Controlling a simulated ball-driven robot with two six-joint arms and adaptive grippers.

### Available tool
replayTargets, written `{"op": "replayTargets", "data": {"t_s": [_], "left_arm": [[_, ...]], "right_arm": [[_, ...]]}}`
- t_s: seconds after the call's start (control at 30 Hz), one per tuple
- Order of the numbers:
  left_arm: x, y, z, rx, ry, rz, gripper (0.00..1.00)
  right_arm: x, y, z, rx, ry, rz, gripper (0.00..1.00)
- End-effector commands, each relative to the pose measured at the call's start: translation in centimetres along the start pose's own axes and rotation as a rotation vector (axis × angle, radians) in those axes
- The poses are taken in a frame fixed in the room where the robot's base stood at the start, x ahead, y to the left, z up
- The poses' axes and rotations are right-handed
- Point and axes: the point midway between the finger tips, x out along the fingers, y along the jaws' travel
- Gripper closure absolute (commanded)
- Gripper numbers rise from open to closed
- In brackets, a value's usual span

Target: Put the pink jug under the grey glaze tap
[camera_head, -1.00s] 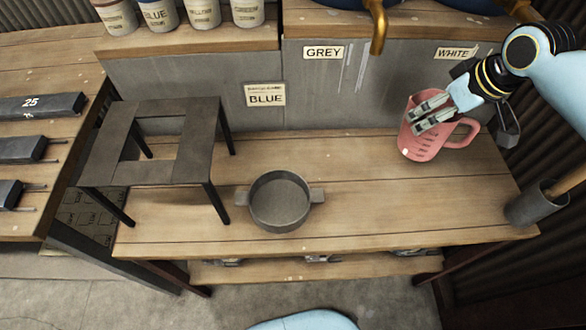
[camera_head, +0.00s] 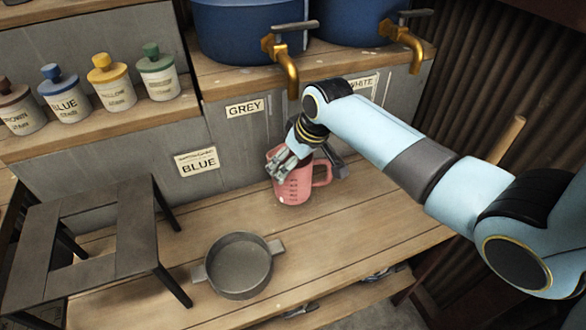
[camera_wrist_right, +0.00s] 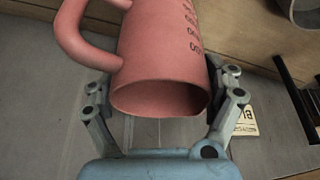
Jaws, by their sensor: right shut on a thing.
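The pink jug (camera_head: 294,187) is upright at the back of the lower bench, its handle toward the right. My right gripper (camera_head: 287,160) is shut on the jug from above. In the right wrist view the fingers (camera_wrist_right: 162,120) lie on either side of the jug's body (camera_wrist_right: 160,45) near its open rim. The grey glaze tap (camera_head: 281,60), a brass spout above the GREY label (camera_head: 245,108), is above the jug and roughly in line with it. I cannot tell whether the jug's base touches the bench. My left gripper is out of view.
A second brass tap (camera_head: 405,45) hangs at right by the WHITE label (camera_head: 361,86). A dark two-handled pot (camera_head: 238,266) stands front left of the jug, near a dark stool-like stand (camera_head: 85,240). Lidded jars line the left shelf. The bench right of the jug is clear.

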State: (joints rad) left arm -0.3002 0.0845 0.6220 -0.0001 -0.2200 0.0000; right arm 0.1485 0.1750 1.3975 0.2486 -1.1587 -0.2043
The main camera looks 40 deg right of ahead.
Motion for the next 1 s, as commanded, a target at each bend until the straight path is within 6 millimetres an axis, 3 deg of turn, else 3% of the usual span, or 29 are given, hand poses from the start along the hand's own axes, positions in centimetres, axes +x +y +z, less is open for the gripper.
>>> {"op": "replayTargets", "data": {"t_s": [0.17, 0.53, 0.57, 0.6, 0.67, 1.0], "left_arm": [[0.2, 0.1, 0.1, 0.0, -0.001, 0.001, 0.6], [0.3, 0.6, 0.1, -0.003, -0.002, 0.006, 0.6], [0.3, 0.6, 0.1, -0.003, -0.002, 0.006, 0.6], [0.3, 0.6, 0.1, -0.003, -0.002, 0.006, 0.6], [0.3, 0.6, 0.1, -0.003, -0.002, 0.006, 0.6], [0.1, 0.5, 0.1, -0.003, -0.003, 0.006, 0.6]], "right_arm": [[2.0, 0.0, 0.8, 0.001, 0.001, 0.0, 0.64], [2.4, 0.0, 1.0, 0.0, 0.002, 0.0, 0.64], [2.4, 0.0, 1.0, 0.0, 0.001, 0.0, 0.1], [2.4, 0.0, 1.0, 0.0, 0.001, 0.0, 0.05], [2.4, 0.0, 1.0, 0.0, 0.001, 0.0, 0.0], [1.9, 0.0, 0.9, 0.0, 0.001, 0.0, 0.0]]}}
